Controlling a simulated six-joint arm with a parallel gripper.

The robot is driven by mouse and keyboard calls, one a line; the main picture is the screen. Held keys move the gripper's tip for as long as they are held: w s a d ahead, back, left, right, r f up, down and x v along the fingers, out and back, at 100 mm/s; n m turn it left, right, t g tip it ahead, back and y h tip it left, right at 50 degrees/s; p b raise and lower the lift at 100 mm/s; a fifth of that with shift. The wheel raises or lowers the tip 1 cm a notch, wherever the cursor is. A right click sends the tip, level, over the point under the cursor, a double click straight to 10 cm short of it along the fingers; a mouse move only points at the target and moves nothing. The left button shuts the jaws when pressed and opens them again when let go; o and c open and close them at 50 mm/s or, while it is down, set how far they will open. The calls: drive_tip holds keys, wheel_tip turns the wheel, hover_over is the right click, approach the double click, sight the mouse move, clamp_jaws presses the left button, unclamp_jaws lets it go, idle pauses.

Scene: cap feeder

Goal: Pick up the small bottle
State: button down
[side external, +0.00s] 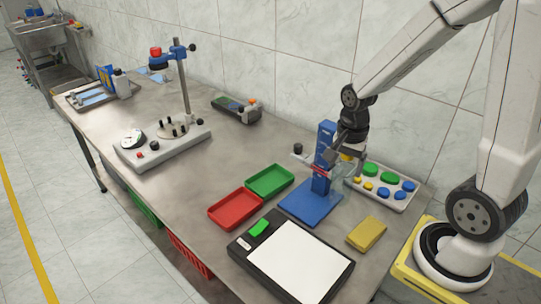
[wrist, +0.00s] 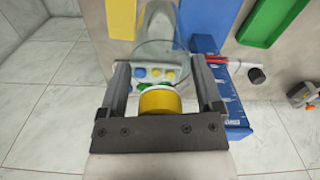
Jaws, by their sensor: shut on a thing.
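The small bottle is clear and see-through with a yellow cap. In the wrist view its cap (wrist: 160,103) is between the two fingers of my gripper (wrist: 160,78), and its clear body (wrist: 158,45) reaches away from the camera. In the side view my gripper (side external: 346,148) points down just right of the blue stand (side external: 324,150). The clear body hangs below it and is hard to make out there. My gripper is shut on the bottle, which looks roughly upright. I cannot tell whether its base touches anything.
A white tray of coloured caps (side external: 376,197) lies right of the bottle. The stand's red clamp arm (wrist: 215,60) is close by. A yellow block (side external: 366,233), a white-topped pad (side external: 300,258), a green tray (side external: 270,180) and a red tray (side external: 236,208) lie in front. A tiled wall stands behind.

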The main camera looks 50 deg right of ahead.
drive_tip(key=shift+s+a+r, duration=0.15)
drive_tip(key=shift+s+r, duration=0.15)
drive_tip(key=shift+s, duration=0.3)
drive_tip(key=shift+s+a+r, duration=0.1)
drive_tip(key=shift+s+r, duration=0.15)
drive_tip(key=shift+s, duration=0.3)
drive_tip(key=shift+w+a, duration=0.1)
drive_tip(key=shift+a, duration=0.05)
